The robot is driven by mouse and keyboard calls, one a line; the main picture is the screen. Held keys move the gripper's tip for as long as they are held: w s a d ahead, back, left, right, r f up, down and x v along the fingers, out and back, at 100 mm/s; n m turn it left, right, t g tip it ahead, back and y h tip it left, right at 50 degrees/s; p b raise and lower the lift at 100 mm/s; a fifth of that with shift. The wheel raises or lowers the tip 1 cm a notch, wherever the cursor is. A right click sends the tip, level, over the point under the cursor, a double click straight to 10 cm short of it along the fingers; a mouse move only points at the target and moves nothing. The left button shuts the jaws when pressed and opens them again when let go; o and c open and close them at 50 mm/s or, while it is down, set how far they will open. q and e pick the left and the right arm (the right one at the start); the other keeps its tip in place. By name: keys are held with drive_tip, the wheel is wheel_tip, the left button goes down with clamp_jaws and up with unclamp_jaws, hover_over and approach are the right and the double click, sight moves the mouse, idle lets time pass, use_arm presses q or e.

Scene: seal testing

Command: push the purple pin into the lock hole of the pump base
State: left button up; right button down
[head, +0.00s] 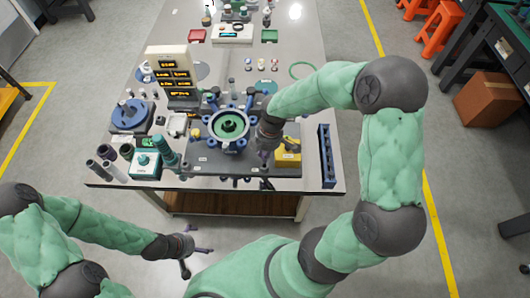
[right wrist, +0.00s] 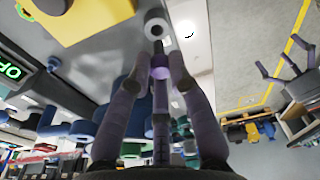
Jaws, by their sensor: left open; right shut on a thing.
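My right gripper (head: 264,158) is over the front right part of the dark grey pump base plate (head: 225,168), beside a yellow block (head: 288,158). In the right wrist view, my right gripper (right wrist: 160,62) is shut on the purple pin (right wrist: 159,72), which shows as a short purple piece between the fingertips. A light grey cylinder with a dark hole (right wrist: 157,25) lies just beyond the pin; I cannot tell whether they touch. The pin cannot be made out in the head view. My left gripper (head: 192,261) is open and empty, off the table's front edge.
A blue ring housing with a green centre (head: 229,126) stands on the plate, left of my right gripper. A long blue rack (head: 326,157) is at the right. A teal box (head: 145,163) and dark cylinders stand at the front left. A display stand (head: 172,75) rises behind.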

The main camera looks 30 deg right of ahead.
drive_tip(key=shift+f, duration=0.2)
drive_tip(key=shift+f+b, duration=0.75)
drive_tip(key=shift+f, duration=0.1)
drive_tip(key=shift+f, duration=0.35)
drive_tip(key=shift+f+b, duration=0.45)
idle(0.6)
drive_tip(key=c, duration=1.1)
unclamp_jaws()
drive_tip(key=shift+o, duration=0.2)
drive_tip(key=shift+r, duration=0.1)
